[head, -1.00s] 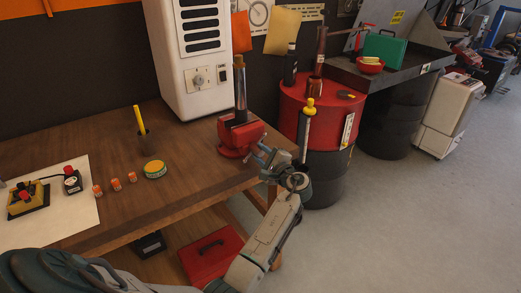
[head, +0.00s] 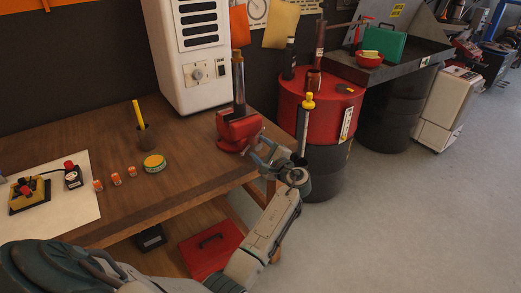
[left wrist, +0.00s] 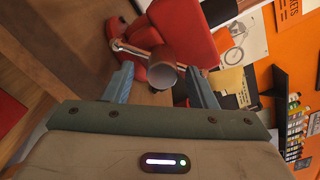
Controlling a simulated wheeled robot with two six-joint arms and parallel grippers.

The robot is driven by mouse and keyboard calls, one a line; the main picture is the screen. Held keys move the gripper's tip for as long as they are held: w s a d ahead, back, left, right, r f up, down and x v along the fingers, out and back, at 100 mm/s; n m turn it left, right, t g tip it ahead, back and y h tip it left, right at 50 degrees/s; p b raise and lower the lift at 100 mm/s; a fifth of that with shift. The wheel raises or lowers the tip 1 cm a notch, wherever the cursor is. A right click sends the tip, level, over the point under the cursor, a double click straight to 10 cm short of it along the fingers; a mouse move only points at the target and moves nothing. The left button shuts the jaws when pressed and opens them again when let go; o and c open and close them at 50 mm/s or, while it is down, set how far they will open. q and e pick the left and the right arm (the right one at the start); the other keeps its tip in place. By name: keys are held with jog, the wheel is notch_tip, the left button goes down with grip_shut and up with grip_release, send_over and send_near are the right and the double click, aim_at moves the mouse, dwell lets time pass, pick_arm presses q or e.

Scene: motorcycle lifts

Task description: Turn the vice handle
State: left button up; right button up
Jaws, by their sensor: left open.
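The red vice (head: 238,130) is fixed at the right end of the wooden bench, with a dark metal cylinder upright in it. In the left wrist view the vice (left wrist: 187,30) fills the upper middle. Its metal handle bar (left wrist: 130,48) crosses the round end of the screw (left wrist: 163,68). My left gripper (head: 264,153) is open, just in front of the vice's right side. In the left wrist view its two blue fingers (left wrist: 158,84) stand on either side of the screw end and handle. I cannot tell whether they touch the handle. My right gripper is not in view.
A red drum (head: 318,105) stands close to the right of the gripper, with a yellow-topped tool at its near side. The bench top (head: 190,180) holds a green-yellow tin (head: 154,163), a pen cup (head: 144,137) and small orange items. Open floor lies at right.

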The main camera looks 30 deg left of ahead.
pick_arm(q)
jog(key=b+v, duration=0.3)
jog(key=v, duration=0.7)
jog(key=shift+s+d+b, duration=0.2)
jog(key=shift+d+b, duration=0.15)
